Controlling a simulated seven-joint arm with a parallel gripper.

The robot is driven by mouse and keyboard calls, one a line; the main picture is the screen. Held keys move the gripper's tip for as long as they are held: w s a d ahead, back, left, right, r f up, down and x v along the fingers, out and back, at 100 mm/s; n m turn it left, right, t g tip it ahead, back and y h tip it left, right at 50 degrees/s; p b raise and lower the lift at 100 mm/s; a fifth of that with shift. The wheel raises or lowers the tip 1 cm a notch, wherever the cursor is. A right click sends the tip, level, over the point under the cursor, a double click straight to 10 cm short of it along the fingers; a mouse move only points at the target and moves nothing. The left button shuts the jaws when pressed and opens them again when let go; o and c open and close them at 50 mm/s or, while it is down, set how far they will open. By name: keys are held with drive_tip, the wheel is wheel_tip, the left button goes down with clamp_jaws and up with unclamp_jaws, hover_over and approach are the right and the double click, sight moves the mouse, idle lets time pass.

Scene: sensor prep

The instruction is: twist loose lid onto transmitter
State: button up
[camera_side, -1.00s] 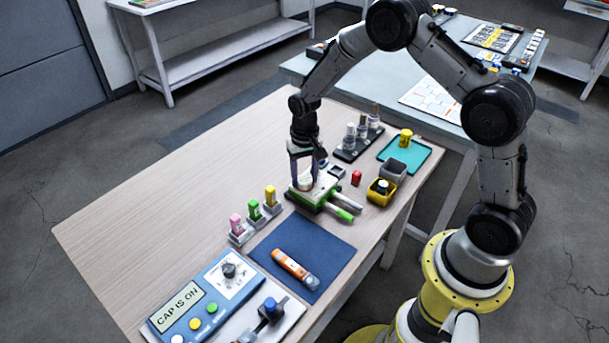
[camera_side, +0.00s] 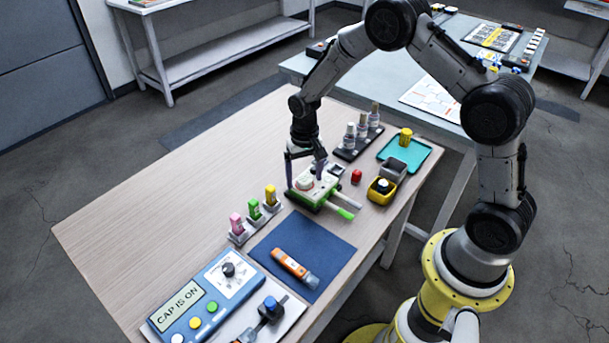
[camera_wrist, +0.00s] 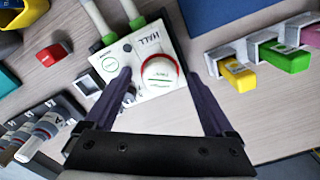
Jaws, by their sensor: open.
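The transmitter (camera_side: 322,190) is a white box on a green holder with two rods, on the wooden table. The wrist view also shows the white transmitter body (camera_wrist: 140,52), marked HALL. The lid also shows in the side view (camera_side: 304,183). My gripper (camera_wrist: 158,75) is open, its two dark fingers on opposite sides of the lid with gaps between. In the side view my gripper (camera_side: 305,172) is low over the transmitter. Whether the lid is seated is unclear.
Pink, green and yellow pieces (camera_side: 271,196) stand in grey holders at the left. A blue mat (camera_side: 330,250) holds an orange tube. A panel (camera_side: 205,298) reads CAP IS ON. Bottles (camera_side: 362,124), a red piece (camera_side: 356,176) and a yellow bin (camera_side: 381,196) lie right.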

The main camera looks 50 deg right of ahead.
drive_tip(key=shift+o, duration=0.9)
drive_tip(key=shift+r, duration=0.75)
drive_tip(key=shift+r, duration=2.85)
